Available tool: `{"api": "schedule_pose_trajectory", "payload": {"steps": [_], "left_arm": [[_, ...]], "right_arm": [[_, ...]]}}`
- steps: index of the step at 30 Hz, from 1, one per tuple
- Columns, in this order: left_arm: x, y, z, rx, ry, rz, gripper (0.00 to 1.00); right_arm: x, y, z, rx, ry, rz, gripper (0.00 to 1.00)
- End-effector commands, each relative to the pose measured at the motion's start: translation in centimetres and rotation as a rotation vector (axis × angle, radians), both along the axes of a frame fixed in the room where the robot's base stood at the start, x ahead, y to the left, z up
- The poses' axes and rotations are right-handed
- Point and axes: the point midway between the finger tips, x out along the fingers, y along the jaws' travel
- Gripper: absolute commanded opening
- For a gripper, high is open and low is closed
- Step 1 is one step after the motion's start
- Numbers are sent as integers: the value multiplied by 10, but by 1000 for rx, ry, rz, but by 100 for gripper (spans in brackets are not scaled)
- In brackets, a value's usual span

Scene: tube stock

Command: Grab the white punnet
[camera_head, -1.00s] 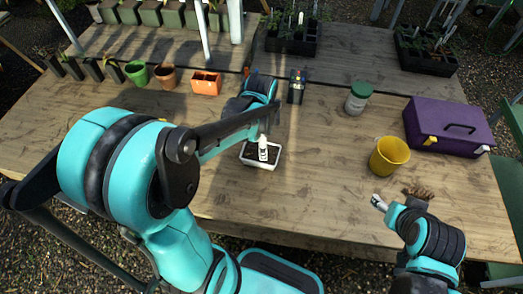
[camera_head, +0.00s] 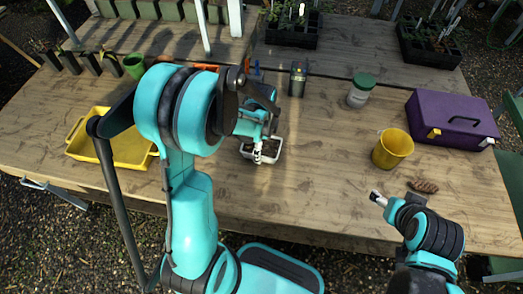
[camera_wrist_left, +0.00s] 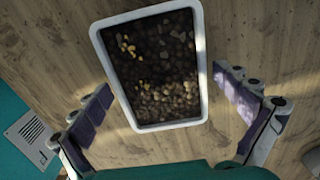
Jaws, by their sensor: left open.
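The white punnet (camera_head: 278,150) sits on the wooden table, partly covered by my left gripper (camera_head: 262,154) in the head view. In the left wrist view the punnet (camera_wrist_left: 170,125) is a white-rimmed rectangular tray filled with dark soil and brownish pebbles, slightly tilted in the picture. My left gripper (camera_wrist_left: 165,88) is open, with one finger at each side of the punnet and gaps to its walls. My right gripper (camera_head: 377,198) is over the table's front edge, away from the punnet; its jaws are too small to read.
A yellow tray (camera_head: 128,152) lies at left. A yellow pot (camera_head: 392,149), green-lidded jar (camera_head: 361,91), purple box (camera_head: 451,119) and pine cone (camera_head: 423,185) are at right. A dark container (camera_head: 298,79) stands behind the punnet. Table around the punnet's front is clear.

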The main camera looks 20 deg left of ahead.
Motion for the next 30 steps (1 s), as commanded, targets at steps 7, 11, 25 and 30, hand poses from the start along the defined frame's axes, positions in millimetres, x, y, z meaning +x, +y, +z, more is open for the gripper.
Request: {"api": "schedule_pose_trajectory", "payload": {"steps": [7,11,25,30], "left_arm": [[0,0,0,0,0,0,87],[0,0,0,0,0,0,52],[0,0,7,0,0,1,39],[0,0,30,0,1,1,39]], "right_arm": [[0,0,1,0,0,0,63],[0,0,1,0,0,0,63],[0,0,4,0,0,0,63],[0,0,16,0,0,0,63]]}}
